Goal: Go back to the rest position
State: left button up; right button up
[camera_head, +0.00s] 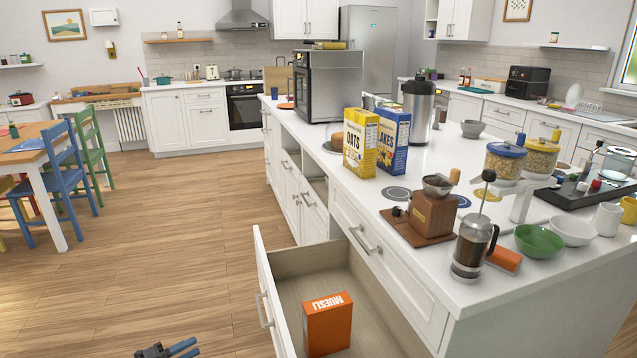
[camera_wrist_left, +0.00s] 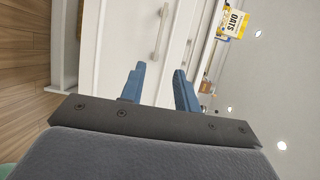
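My left gripper (camera_head: 168,350) shows at the bottom edge of the head view, left of the open drawer, over the wood floor. In the left wrist view its two blue fingers (camera_wrist_left: 160,88) stand apart with nothing between them, so it is open and empty. Behind them are white cabinet fronts with a bar handle. My right gripper is in neither view.
An open drawer (camera_head: 282,264) juts from the island and holds an orange muesli box (camera_head: 328,323). The island counter (camera_head: 350,187) carries cereal boxes (camera_head: 361,143), a coffee grinder (camera_head: 432,214) and a French press (camera_head: 471,245). The floor (camera_head: 170,230) at left is clear.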

pick_arm(q)
jog(key=w+a+n+t+y, duration=0.3)
jog(key=w+a+n+y, duration=0.4)
jog(key=n+y, duration=0.7)
jog(key=s+d+r+n+g+p, duration=0.2)
jog(key=s+d+n+g+p, duration=0.2)
jog(key=s+d, duration=0.5)
jog(key=s+d+r+n+g+h+p, duration=0.1)
jog(key=s+d+r+n+g+p, duration=0.2)
jog(key=s+d, duration=0.7)
jog(key=s+d+r+n+g+h+p, duration=0.1)
jog(key=s+d+n+g+p, duration=0.3)
jog(key=s, duration=2.2)
jog(key=d+r+g, duration=0.1)
jog(key=d, duration=0.5)
jog(key=shift+s+r+n+g+p, duration=0.2)
jog(key=shift+n+g+p, duration=0.1)
jog(key=shift+p, duration=0.1)
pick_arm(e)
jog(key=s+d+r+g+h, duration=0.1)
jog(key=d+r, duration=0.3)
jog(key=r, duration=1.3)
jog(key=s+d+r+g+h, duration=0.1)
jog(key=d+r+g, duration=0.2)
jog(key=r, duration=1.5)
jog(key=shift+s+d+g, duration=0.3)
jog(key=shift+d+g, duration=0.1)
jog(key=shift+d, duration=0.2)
